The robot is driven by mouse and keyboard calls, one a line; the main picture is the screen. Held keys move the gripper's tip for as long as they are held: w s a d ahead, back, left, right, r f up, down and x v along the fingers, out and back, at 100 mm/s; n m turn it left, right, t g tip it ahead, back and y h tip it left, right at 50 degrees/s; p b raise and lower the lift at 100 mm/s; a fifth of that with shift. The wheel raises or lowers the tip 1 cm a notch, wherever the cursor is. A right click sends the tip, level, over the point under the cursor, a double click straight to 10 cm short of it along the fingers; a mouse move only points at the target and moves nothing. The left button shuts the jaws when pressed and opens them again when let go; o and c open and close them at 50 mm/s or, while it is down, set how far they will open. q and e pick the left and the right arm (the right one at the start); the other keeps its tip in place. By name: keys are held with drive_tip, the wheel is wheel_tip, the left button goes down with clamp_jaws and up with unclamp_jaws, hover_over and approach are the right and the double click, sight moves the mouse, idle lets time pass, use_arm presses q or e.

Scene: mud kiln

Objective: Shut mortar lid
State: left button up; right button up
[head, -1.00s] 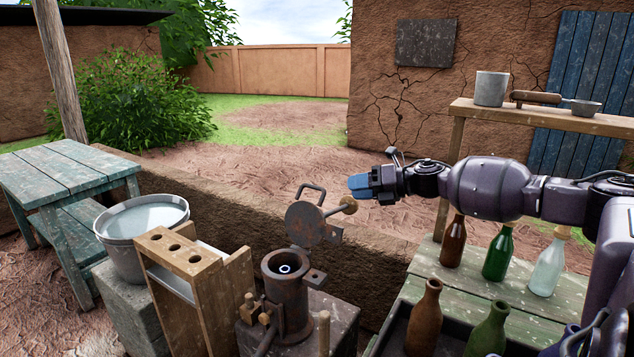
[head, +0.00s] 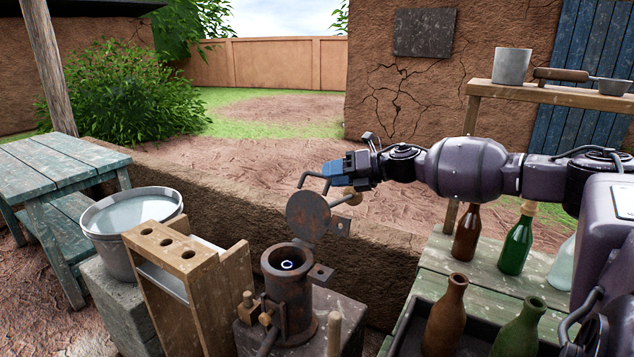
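The mortar (head: 287,300) is a rusty metal cylinder on a stone block, its mouth open upward with a small pale ring visible inside. Its round lid (head: 307,216) stands raised on the hinge at the back right, with a bent handle at its top left and a wooden knob on a rod at its right. My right gripper (head: 338,173), with blue fingers, is just above and right of the lid, by the handle and knob. It overlaps them in the view; contact is unclear. Its fingers look together, but any gap is hidden from this side. My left gripper is out of view.
A wooden rack (head: 187,270) and a water bucket (head: 132,225) stand left of the mortar. Bottles (head: 515,245) stand on the green table (head: 470,262) at right. A low mud wall (head: 240,225) runs behind the mortar.

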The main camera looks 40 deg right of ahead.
drive_tip(key=shift+f+b+x, duration=0.2)
drive_tip(key=shift+b+x, duration=0.15)
drive_tip(key=shift+x, duration=0.75)
drive_tip(key=shift+w+a+r, duration=0.1)
drive_tip(key=shift+w+a, duration=0.15)
drive_tip(key=shift+w, duration=0.15)
clamp_jaws()
